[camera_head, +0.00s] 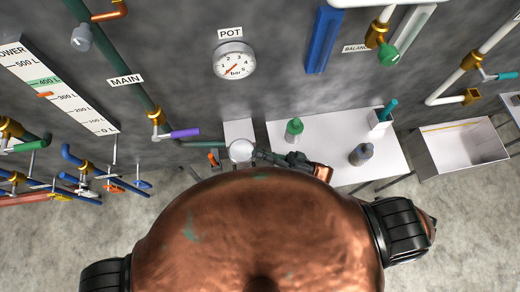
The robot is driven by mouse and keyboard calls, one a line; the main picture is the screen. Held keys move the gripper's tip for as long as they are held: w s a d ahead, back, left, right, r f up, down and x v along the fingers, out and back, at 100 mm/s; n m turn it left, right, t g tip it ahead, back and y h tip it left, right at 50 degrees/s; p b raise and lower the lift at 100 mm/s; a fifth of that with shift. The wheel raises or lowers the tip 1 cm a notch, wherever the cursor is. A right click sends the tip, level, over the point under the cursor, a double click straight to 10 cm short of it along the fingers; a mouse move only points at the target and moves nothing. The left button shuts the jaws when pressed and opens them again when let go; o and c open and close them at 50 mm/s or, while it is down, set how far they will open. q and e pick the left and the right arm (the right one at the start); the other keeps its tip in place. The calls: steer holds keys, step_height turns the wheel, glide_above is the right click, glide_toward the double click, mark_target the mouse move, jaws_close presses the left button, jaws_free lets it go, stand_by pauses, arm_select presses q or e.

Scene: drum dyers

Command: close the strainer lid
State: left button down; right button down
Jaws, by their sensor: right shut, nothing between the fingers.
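The strainer appears to be the small unit low on the wall, left of the white table. Its lid looks like the pale round disc (241,150), its face turned towards me; I cannot tell how far open it stands. My right gripper (258,155) is shut and empty, its tips just right of the disc. I cannot tell whether they touch it. My copper-coloured body hides most of the right arm and the area below the disc. My left gripper is not in view.
A white table (330,140) at right holds a green bottle (294,129) and a grey bottle (361,154). A purple-handled valve (185,133) sits left of the disc, under the MAIN pipe (122,66). A POT gauge (234,61) hangs above. An open metal basin (460,145) stands far right.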

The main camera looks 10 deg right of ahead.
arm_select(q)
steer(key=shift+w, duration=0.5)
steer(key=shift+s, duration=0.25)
arm_select(e)
steer(key=s+d, duration=0.5)
steer(key=d, duration=0.7)
steer(key=shift+f, duration=0.3)
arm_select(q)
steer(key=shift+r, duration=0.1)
arm_select(e)
steer(key=shift+d+r, duration=0.1)
